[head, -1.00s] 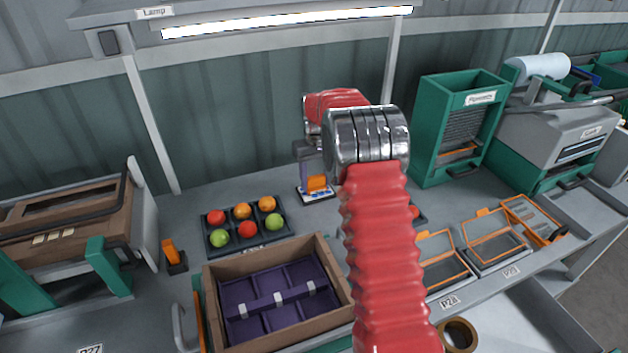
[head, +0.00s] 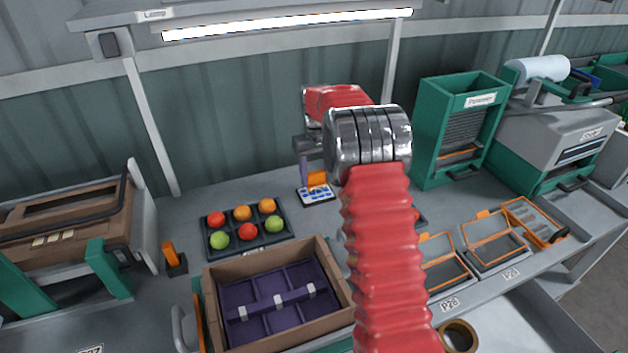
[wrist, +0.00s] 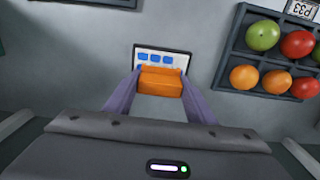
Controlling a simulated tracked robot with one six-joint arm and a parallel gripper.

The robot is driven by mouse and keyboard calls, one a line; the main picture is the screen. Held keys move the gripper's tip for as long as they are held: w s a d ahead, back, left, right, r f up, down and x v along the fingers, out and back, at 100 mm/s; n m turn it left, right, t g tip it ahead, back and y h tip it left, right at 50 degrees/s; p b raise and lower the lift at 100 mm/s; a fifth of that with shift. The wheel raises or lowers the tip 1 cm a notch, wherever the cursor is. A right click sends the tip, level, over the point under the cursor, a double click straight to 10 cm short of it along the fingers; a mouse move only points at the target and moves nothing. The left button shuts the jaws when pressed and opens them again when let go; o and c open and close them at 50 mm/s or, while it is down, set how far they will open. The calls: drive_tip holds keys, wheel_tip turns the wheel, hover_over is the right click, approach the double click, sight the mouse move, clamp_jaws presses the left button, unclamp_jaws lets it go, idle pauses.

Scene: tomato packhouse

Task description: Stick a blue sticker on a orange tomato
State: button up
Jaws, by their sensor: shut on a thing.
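My gripper (wrist: 160,88) is shut on an orange block (wrist: 161,80), held between its two purple fingers. The white sticker card (wrist: 178,53) with a row of blue stickers (wrist: 155,58) lies on the bench just beyond and below the block, which covers part of it. In the head view the block (head: 317,178) is just above the card (head: 317,197). Its underside is hidden. Two orange tomatoes (head: 242,213) (head: 267,205) sit in the back row of a dark tray (head: 248,249), left of the gripper. They also show at right in the wrist view (wrist: 244,77).
The tray also holds red (head: 248,231) and green (head: 219,240) tomatoes. A wooden box with a purple divided insert (head: 280,300) stands in front of it. A small orange-handled item (head: 170,253) stands left. A green machine (head: 458,128) and orange-rimmed boxes (head: 494,240) are at right.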

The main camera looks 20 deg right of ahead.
drive_tip(key=shift+r, duration=2.2)
drive_tip(key=shift+a+r, duration=0.1)
drive_tip(key=s+a+r+m, duration=0.1)
drive_tip(key=s+a+r, duration=0.1)
drive_tip(key=a+r, duration=0.4)
drive_tip(key=s+a+r+m, duration=0.2)
drive_tip(key=s+a+r, duration=0.1)
drive_tip(key=a+r, duration=0.3)
drive_tip(key=a, duration=0.2)
drive_tip(key=shift+s+a+r, duration=0.15)
drive_tip(key=shift+a, duration=0.15)
drive_tip(key=shift+d, duration=0.15)
